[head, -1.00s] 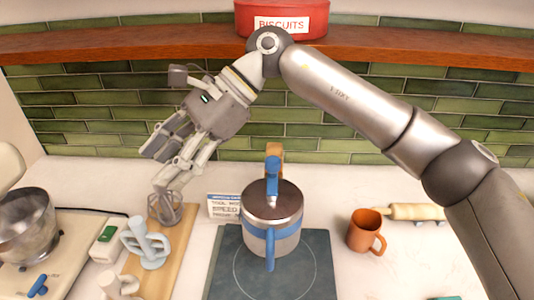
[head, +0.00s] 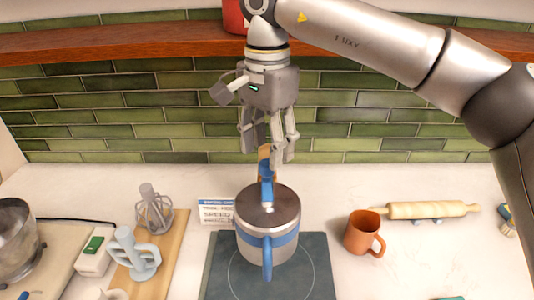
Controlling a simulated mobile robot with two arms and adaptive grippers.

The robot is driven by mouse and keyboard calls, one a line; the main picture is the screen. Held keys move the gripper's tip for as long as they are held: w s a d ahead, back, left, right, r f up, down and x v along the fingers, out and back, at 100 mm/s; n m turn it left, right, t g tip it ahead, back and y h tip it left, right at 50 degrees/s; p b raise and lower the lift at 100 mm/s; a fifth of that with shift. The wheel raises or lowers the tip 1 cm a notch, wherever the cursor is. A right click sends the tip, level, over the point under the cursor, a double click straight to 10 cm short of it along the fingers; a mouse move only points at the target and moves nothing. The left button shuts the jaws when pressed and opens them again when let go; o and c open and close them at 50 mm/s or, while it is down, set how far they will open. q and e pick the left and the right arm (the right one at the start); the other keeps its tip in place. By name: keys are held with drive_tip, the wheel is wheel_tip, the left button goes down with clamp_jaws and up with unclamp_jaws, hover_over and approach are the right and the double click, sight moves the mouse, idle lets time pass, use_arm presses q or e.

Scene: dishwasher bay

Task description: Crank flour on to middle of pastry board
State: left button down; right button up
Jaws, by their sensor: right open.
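The flour sifter (head: 269,232) is a steel canister with a blue band, a blue front handle and a blue crank with a wooden knob (head: 265,155) on top. It stands upright on the dark pastry board (head: 222,272), which has a pale circle marked on it. The sifter is over the back part of that circle. My right gripper (head: 268,155) hangs pointing down from above, its fingers open on either side of the wooden knob. I cannot tell whether they touch it. My left gripper is not in view.
Left of the board, a wooden strip (head: 172,245) bears a whisk (head: 155,212) and a pale blue attachment (head: 134,257). A mixing bowl (head: 18,240) is at far left. A card (head: 216,212) stands behind.

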sight(267, 162)
drive_tip(key=shift+f, duration=1.55)
drive_tip(key=shift+c, duration=0.2)
drive_tip(key=c, duration=1)
